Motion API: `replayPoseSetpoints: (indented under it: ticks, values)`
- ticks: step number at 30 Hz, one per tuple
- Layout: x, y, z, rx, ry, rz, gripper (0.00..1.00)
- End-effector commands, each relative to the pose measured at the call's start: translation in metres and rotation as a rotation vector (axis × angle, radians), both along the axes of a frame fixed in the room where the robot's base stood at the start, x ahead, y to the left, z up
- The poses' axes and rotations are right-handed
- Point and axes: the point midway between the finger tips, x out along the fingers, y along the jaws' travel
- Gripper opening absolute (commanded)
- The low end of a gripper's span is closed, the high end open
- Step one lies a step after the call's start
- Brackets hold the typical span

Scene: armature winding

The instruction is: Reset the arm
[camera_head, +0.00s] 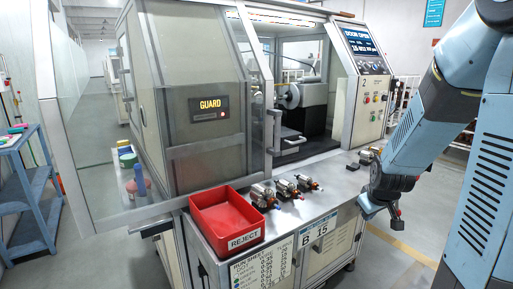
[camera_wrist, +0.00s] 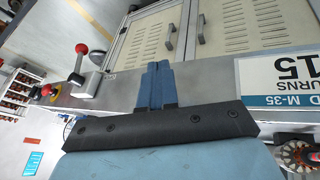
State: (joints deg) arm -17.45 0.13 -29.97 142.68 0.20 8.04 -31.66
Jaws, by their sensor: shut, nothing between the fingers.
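My arm reaches down from the upper right in the head view. My gripper (camera_head: 367,209) hangs beside the right end of the machine's steel front ledge, and I see nothing held in it. In the wrist view, the two blue fingers of my gripper (camera_wrist: 157,66) are together with no gap and nothing between them. Behind them are the ledge's edge and the cream cabinet doors (camera_wrist: 235,30).
A red REJECT bin (camera_head: 227,217) and several copper-wound armatures (camera_head: 285,188) stand on the ledge (camera_head: 325,175). The winding machine's door stands open around a chuck (camera_head: 290,97). A red-knobbed lever (camera_wrist: 82,50) is left of my fingers. A blue cart (camera_head: 30,180) stands far left.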

Motion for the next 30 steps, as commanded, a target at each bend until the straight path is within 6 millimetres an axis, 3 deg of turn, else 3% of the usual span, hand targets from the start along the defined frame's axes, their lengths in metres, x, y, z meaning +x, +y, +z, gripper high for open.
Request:
replayPoseSetpoints:
  ticks: [11, 18, 30]
  values:
    - [-0.053, 0.041, 0.081, 0.183, -0.013, -0.080, 0.00]
    - [-0.099, 0.063, 0.126, 0.246, -0.012, -0.131, 0.00]
    - [-0.184, 0.091, 0.177, 0.267, -0.014, -0.234, 0.00]
